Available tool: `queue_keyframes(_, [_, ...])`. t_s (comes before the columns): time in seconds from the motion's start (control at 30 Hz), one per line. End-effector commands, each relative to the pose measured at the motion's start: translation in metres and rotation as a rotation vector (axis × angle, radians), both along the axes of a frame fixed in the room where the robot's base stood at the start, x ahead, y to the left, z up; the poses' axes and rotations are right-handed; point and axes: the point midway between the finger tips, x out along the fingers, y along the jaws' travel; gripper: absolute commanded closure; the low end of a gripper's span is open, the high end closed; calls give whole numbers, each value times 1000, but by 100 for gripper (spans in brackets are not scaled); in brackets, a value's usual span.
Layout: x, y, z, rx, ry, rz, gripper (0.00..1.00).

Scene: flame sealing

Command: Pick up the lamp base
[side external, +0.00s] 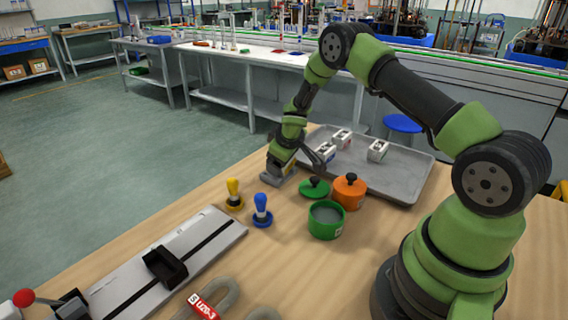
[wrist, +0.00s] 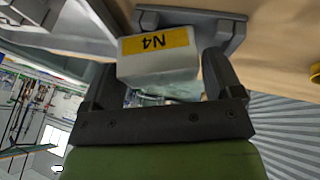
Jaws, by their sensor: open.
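A white block with a yellow label (wrist: 158,42), reading N4 upside down, sits between the two fingers of my gripper (wrist: 160,85) in the wrist view. The fingers stand either side of it, open; contact cannot be told. A pale translucent part shows under the block, close to the palm. A grey holder (wrist: 192,20) lies just beyond the block. In the side view my gripper (side external: 297,162) is low at the table's far edge, over the grey holder (side external: 279,172). I cannot tell for sure whether this block is the lamp base.
A grey tray (side external: 400,178) with several small white blocks lies behind. An open green pot (side external: 326,222), green lid (side external: 314,189) and orange lidded pot (side external: 350,192) stand close right. Yellow (side external: 234,195) and blue (side external: 262,211) handled stamps stand in front. A slotted grey board (side external: 165,265) lies front left.

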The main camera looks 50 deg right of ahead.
Motion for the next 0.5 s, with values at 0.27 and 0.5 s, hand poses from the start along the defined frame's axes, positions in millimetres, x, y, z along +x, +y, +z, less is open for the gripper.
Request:
queue_keyframes(0.27, [0,0,0,0,0,0,52])
queue_keyframes(0.5, [0,0,1,0,0,0,52])
